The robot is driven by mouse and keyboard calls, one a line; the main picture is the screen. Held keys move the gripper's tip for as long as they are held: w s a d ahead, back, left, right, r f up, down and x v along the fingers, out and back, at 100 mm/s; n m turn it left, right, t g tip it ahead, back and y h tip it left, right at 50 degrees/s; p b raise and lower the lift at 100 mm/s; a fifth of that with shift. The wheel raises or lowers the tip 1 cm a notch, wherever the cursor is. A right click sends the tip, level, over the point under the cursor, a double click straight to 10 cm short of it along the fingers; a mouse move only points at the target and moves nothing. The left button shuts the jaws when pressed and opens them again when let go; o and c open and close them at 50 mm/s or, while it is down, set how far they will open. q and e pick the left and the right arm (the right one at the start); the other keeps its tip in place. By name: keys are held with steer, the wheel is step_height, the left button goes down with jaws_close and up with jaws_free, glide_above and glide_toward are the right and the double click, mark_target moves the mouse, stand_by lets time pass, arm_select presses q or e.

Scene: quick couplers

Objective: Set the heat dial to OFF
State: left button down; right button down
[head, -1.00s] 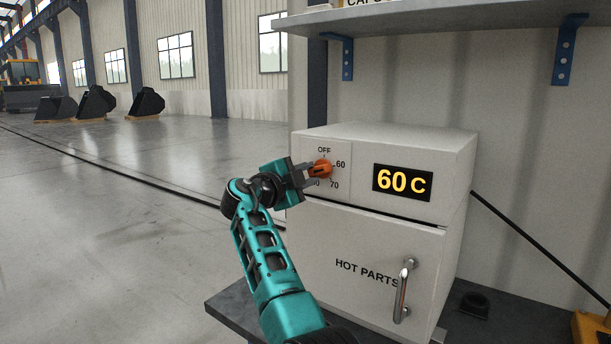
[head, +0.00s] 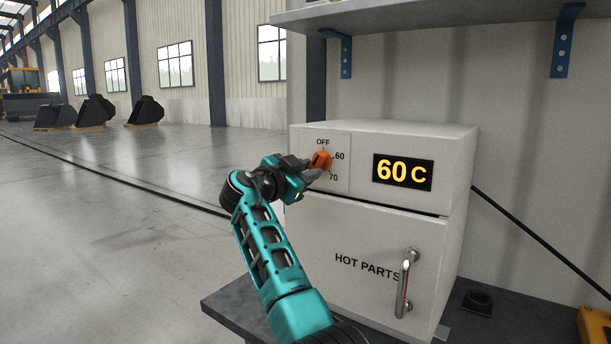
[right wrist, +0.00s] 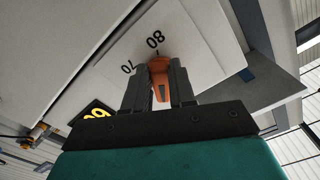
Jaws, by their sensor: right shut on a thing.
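The orange heat dial (head: 320,160) is on the front panel of a white heater box (head: 400,140). Labels OFF, 60 and 70 show around it in the head view. My right gripper (head: 312,168) reaches in from the lower left and is shut on the dial. In the right wrist view the dial (right wrist: 159,80) sits between the two dark fingers, with 80 and 70 printed beyond it. I cannot tell exactly which mark the dial points to. The lit display (head: 403,172) reads 60 C. My left gripper is not in view.
Below the panel is a door marked HOT PARTS with a metal handle (head: 406,282). The box stands on a dark bench (head: 235,312). A shelf (head: 420,18) hangs above.

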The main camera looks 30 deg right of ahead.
steer(key=shift+s+d+f+n+p, duration=0.1)
steer(key=shift+s+n+p, duration=0.05)
steer(key=shift+n, duration=1)
steer(key=shift+s+d+r+n+p, duration=0.1)
steer(key=shift+s+n+p, duration=0.1)
steer(key=shift+n, duration=1)
steer(key=shift+s+f+n+p, duration=0.1)
steer(key=shift+n+p, duration=0.05)
steer(key=shift+n, duration=1)
steer(key=c, duration=0.9)
jaws_free()
steer(key=b+v, duration=0.1)
steer(key=v, duration=1.2)
steer(key=shift+b, duration=0.3)
